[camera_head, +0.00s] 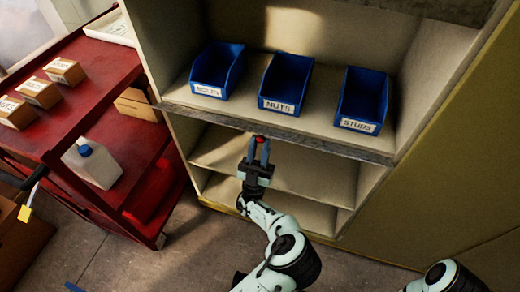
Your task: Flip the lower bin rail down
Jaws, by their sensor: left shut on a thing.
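The lower bin rail (335,147) is a worn grey metal strip along the front edge of the shelf that holds the blue bins. My left gripper (260,147) is in front of the cabinet, its fingers pointing up at the rail's lower edge. It is shut on a small red piece (260,139) at the rail, left of the rail's middle. How the red piece joins the rail is hidden by the fingers. My right gripper is out of view; only a white part of my arm shows at the bottom right.
Three blue bins (286,84) stand on the shelf behind the rail. Empty shelves (310,178) lie below. A red cart (100,80) with small boxes and a white jug (92,163) stands close on the left. A yellowish panel (450,170) is on the right.

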